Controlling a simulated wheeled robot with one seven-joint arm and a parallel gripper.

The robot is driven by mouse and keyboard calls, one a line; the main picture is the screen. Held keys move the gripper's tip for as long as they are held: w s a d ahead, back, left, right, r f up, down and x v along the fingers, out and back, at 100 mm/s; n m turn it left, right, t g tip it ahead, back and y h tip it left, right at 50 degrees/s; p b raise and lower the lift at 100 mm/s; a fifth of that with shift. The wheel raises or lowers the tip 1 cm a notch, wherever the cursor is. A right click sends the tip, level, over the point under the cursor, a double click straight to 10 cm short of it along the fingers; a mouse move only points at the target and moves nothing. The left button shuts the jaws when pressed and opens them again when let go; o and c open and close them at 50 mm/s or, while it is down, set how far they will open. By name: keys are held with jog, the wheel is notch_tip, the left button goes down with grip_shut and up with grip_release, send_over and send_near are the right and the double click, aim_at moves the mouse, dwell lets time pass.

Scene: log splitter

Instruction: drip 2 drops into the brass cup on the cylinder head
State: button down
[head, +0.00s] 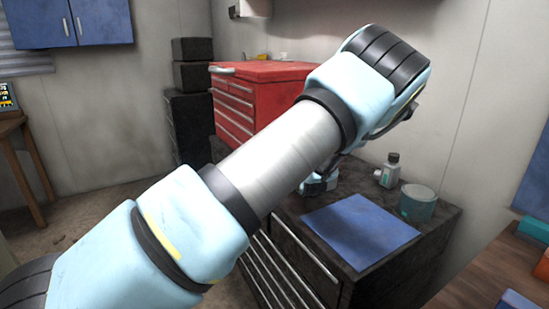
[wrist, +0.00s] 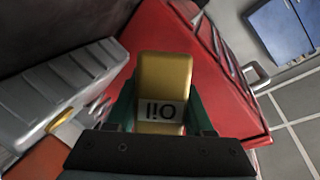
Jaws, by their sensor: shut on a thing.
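My gripper (wrist: 163,98) is shut on a gold oil bottle (wrist: 164,72) in the wrist view, with a teal finger on each side. The bottle's white label reads "Oil" and appears upside down in the picture. A grey ribbed metal body (wrist: 58,88) lies to the left of the bottle, apart from it. A small gold-yellow piece (wrist: 62,121) shows at its lower edge; I cannot tell whether it is the brass cup.
A red tool chest (head: 265,72) stands behind my arm; its red also fills the wrist view's middle. A dark cabinet (head: 437,213) carries a blue mat (head: 362,230), a small grey bottle (head: 390,170) and a teal-grey tub (head: 418,203). A wooden bench (head: 490,280) is at right.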

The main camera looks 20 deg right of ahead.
jog(key=shift+s+d, duration=0.2)
jog(key=shift+d, duration=0.6)
jog(key=shift+s+d+f, duration=0.1)
jog(key=shift+d, duration=0.05)
jog(key=shift+s+d+f, duration=0.1)
jog(key=shift+d, duration=0.25)
jog(key=shift+d, duration=0.15)
jog(key=shift+a+r+m+t+y+p, duration=0.25)
jog(key=shift+r+m+p, duration=0.3)
jog(key=shift+m+p, duration=0.4)
jog(key=shift+a+r+m+t+y+p, duration=0.15)
jog(key=shift+a+r+m+t+p, duration=0.25)
jog(key=shift+m+p, duration=0.5)
dwell(1.6)
jog(key=shift+r, duration=0.1)
dwell(0.7)
